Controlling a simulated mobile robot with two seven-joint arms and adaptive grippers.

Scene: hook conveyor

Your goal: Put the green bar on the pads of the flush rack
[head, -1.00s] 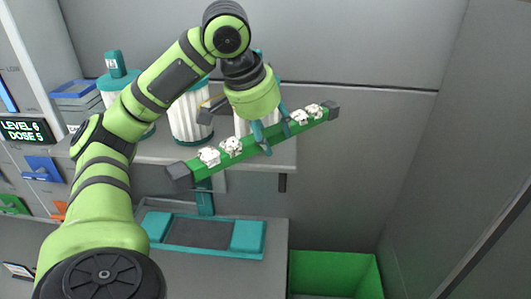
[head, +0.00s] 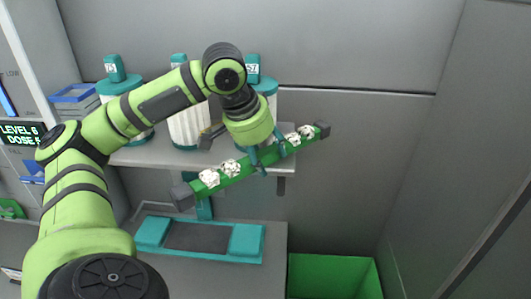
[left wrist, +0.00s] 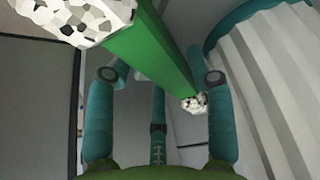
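The green bar (head: 238,172) has dark grey end blocks and several white speckled lumps along its top. It is in the air, tilted in the head view with its right end higher. My left gripper (head: 268,157) is shut on it near its middle, with a teal finger on each side. The bar also runs between the fingers in the left wrist view (left wrist: 150,50). The flush rack, as it appears, lies below the bar, with a teal left pad (head: 153,231) and right pad (head: 246,240) around a dark middle. My right gripper is not in view.
White ribbed canisters with teal tops (head: 188,125) stand on a grey shelf (head: 150,156) behind the bar. A green bin (head: 333,277) is at the lower right. A level and dose display (head: 20,133) is at the left. The right side is open up to the grey wall.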

